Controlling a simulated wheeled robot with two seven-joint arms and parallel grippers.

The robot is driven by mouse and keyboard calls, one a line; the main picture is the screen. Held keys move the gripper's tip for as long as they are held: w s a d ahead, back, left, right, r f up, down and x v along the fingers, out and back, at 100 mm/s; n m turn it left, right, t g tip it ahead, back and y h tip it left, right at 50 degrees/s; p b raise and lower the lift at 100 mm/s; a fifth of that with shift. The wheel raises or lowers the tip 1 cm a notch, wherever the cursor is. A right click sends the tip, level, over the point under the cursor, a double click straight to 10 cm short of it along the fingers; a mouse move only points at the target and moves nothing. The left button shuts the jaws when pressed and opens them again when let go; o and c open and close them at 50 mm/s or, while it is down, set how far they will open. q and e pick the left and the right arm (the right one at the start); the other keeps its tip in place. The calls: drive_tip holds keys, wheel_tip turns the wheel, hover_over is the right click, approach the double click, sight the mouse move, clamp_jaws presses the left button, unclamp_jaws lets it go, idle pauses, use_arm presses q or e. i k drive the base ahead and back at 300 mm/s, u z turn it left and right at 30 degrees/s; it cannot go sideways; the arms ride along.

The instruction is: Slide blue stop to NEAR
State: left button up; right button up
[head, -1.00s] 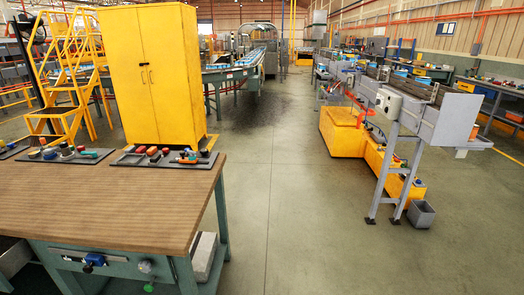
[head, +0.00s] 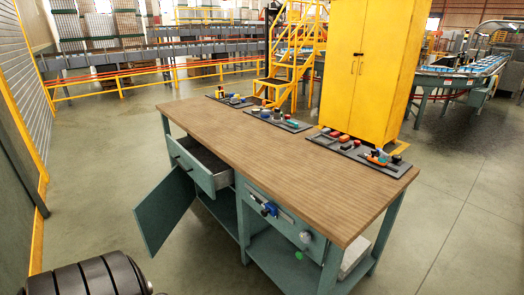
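A small blue stop (head: 269,209) sits on a light slide rail (head: 284,217) on the front panel of the green workbench (head: 345,195). It is toward the left part of the rail as pictured. Any NEAR marking is too small to read. Below and right of it are a pale round knob (head: 305,237) and a small green knob (head: 299,255). Neither of my grippers shows in the head view.
An open drawer (head: 208,167) and a swung-out cabinet door (head: 165,212) project from the bench's left front. A dark ribbed rounded object (head: 85,278) stands at bottom left. Trays of tools line the bench's back edge. Floor (head: 120,130) left of the bench is clear.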

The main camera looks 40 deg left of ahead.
sight(270, 208)
drive_tip(key=u, duration=1.55)
